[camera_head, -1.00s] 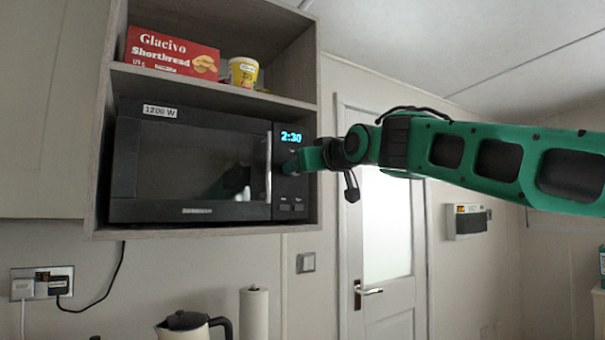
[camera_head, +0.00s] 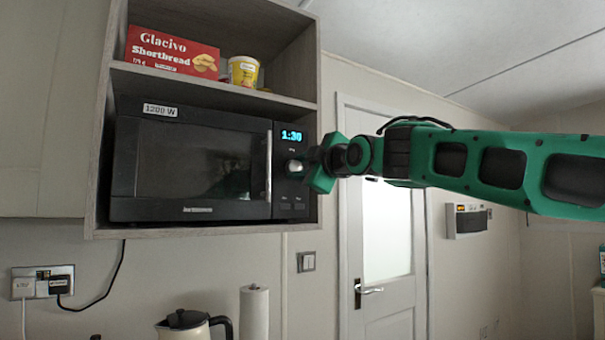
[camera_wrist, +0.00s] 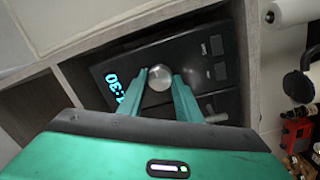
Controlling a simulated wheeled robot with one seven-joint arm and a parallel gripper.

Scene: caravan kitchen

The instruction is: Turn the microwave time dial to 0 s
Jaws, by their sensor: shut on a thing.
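The black microwave (camera_head: 190,160) sits in a grey wooden wall cabinet, its door closed. Its blue display (camera_head: 291,135) reads 1:30. The round silver time dial (camera_head: 294,167) is just below the display on the right-hand panel. In the wrist view the dial (camera_wrist: 159,78) sits between the two green fingers of my gripper (camera_wrist: 160,80), which are shut on it. The display (camera_wrist: 115,90) is partly hidden by the left finger there. In the head view my gripper (camera_head: 309,168) reaches the dial from the right, rolled at an angle.
A red shortbread box (camera_head: 172,52) and a yellow tub (camera_head: 243,71) stand on the shelf above. The silver door handle (camera_head: 268,168) is just left of the dial. A kettle (camera_head: 190,325) and paper roll (camera_head: 254,314) stand below. The cabinet's right wall is close to my gripper.

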